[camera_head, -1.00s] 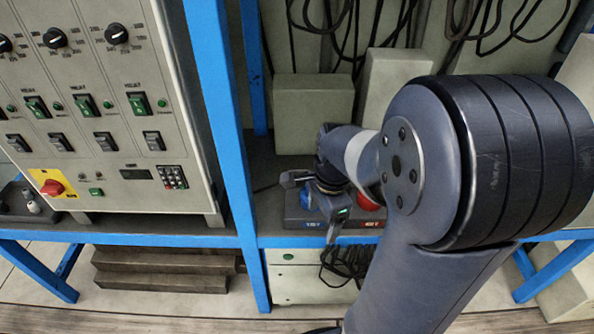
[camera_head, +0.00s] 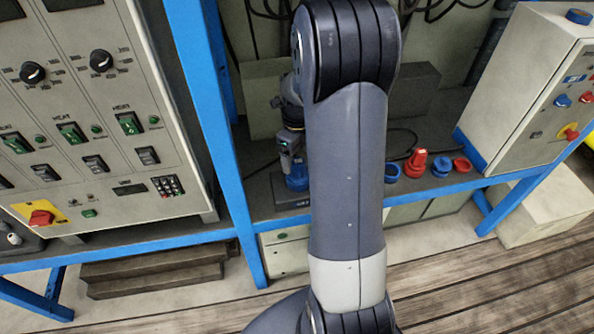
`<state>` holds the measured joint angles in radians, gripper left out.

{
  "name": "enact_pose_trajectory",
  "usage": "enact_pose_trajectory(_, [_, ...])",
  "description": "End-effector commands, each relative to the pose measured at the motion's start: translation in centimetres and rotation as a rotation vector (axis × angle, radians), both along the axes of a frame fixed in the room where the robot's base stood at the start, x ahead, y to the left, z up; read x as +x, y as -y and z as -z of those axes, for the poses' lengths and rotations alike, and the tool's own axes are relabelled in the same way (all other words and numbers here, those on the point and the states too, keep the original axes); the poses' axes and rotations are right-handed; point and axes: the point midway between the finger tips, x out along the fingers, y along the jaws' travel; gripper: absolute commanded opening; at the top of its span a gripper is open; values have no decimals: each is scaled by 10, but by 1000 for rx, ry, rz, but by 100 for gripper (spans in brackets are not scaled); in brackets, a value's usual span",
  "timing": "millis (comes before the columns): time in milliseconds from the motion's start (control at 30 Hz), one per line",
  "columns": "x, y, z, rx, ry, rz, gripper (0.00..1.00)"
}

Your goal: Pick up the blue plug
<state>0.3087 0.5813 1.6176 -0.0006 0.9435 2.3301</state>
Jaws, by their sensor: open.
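My gripper (camera_head: 291,163) points down at the shelf, just left of my arm, with its jaws apart. A blue plug-like piece (camera_head: 297,180) is directly below the fingers, on a low dark box (camera_head: 287,202). I cannot tell whether the fingers touch it or stand around it. My arm hides the right part of the box. More blue pieces stand to the right on the shelf: a blue ring-like piece (camera_head: 391,174) beside my arm and a short blue piece (camera_head: 441,166).
A red stepped piece (camera_head: 415,163) and a low red piece (camera_head: 461,164) stand among the blue ones. A blue frame post (camera_head: 214,110) rises close left of my gripper. A grey control box (camera_head: 525,90) stands at right. Cables hang behind.

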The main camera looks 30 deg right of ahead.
Motion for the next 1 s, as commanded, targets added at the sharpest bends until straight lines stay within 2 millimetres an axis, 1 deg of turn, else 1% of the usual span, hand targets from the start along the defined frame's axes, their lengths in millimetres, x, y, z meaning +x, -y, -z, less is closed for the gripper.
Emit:
enact_pose_trajectory(33, [0,0,6,0,-1,0,78])
enact_pose_trajectory(167, [0,0,14,1,0,-1,78])
enact_pose_trajectory(233, [1,1,22,0,-1,-1,78])
enact_pose_trajectory(400, [3,5,49,1,-2,-2,78])
enact_pose_trajectory(500, [3,5,59,0,-1,-2,78])
enact_pose_trajectory(600, [3,5,63,0,1,-2,78])
enact_pose_trajectory(800, [3,5,63,0,1,-2,78])
enact_pose_trajectory(1000, [3,5,63,0,1,-2,62])
